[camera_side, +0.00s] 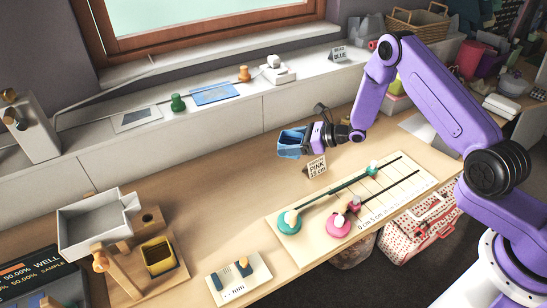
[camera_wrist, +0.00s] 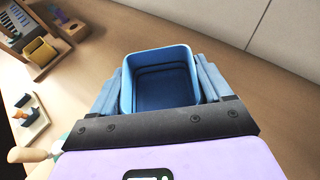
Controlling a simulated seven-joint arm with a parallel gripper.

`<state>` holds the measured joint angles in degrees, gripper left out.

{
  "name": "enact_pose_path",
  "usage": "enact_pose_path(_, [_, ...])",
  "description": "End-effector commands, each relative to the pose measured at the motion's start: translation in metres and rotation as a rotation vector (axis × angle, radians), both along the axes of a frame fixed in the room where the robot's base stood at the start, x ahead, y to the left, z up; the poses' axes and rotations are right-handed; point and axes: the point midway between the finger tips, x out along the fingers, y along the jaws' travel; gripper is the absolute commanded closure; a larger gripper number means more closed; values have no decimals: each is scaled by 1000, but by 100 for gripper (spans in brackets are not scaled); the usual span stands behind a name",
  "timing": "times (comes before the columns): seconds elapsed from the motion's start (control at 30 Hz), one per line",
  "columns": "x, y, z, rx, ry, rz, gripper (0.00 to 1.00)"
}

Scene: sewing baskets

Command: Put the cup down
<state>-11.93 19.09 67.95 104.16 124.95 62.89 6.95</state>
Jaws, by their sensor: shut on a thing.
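A blue square cup (camera_wrist: 160,82) is between the two fingers of my gripper (camera_wrist: 162,92) in the wrist view. The cup is open at the top and looks empty inside. In the side view, the blue cup (camera_side: 291,143) is at the end of my purple arm, and my gripper (camera_side: 300,143) is shut on it. The cup is over the back middle of the wooden table (camera_side: 240,160). I cannot tell whether its base touches the table.
A ruled board (camera_side: 325,235) with teal and pink knobs lies to the front right. A small sign (camera_side: 316,168) stands close to the cup. A wooden stand with a white tray (camera_side: 97,225) and a yellow cup (camera_side: 158,257) is at left. The table's middle is clear.

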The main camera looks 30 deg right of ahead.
Motion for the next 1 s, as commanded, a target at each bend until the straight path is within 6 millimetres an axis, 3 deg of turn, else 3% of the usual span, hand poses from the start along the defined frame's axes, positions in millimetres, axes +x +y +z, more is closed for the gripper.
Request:
enact_pose_path(0.23, [37,7,-17,-1,-3,1,51])
enact_pose_path(0.5, [62,12,-50,0,0,0,51])
enact_pose_path(1.0, [84,16,-76,-1,1,0,51])
